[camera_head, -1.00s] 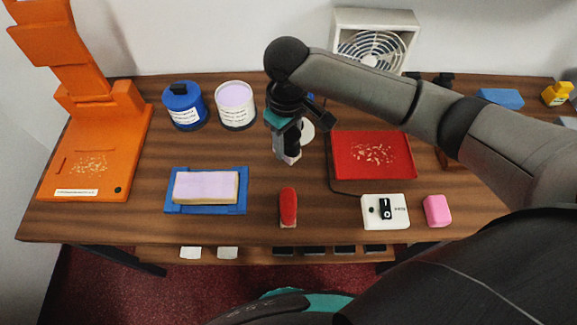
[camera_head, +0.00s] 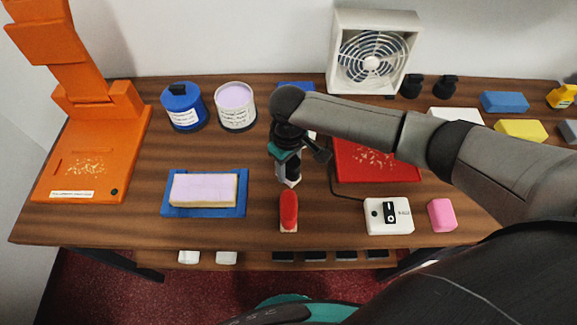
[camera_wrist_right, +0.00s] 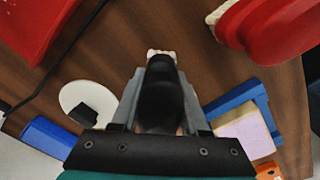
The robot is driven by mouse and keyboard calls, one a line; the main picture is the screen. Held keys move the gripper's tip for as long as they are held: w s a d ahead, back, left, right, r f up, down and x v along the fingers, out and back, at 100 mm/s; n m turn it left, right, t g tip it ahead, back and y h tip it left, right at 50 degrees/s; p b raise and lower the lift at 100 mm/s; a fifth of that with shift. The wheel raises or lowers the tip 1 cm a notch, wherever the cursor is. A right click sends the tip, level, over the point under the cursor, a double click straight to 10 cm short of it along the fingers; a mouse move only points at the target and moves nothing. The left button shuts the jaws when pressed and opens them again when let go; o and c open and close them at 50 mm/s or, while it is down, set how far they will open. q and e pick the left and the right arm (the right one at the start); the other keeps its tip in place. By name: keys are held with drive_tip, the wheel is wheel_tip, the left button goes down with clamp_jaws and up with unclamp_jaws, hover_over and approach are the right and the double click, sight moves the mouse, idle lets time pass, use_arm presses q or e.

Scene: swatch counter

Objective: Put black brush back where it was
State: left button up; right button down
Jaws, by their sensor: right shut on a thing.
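My right gripper (camera_head: 287,160) is shut on the black brush (camera_head: 293,170), above the middle of the wooden counter, just behind the red brush (camera_head: 289,208). In the right wrist view, the black brush (camera_wrist_right: 160,95) sits between the fingers with its pale bristle end (camera_wrist_right: 160,54) pointing away from the gripper. The gripper hides part of the brush in the head view. I cannot tell whether the bristles touch the counter. The red brush also shows at the top right of the right wrist view (camera_wrist_right: 270,25). My left gripper is out of view.
A red tray (camera_head: 350,174) lies right of the gripper, partly under my arm. A blue tray with a lilac-topped block (camera_head: 203,190) lies left. A white round thing (camera_wrist_right: 80,97) with a black piece shows in the right wrist view. A white switch box (camera_head: 388,217) stands front right.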

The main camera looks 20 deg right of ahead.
drive_tip(key=shift+c, duration=2.1)
unclamp_jaws()
drive_tip(key=shift+f, duration=0.1)
wheel_tip(320, 180, up, 12)
drive_tip(key=shift+r+p, duration=0.15)
drive_tip(key=shift+p, duration=1.05)
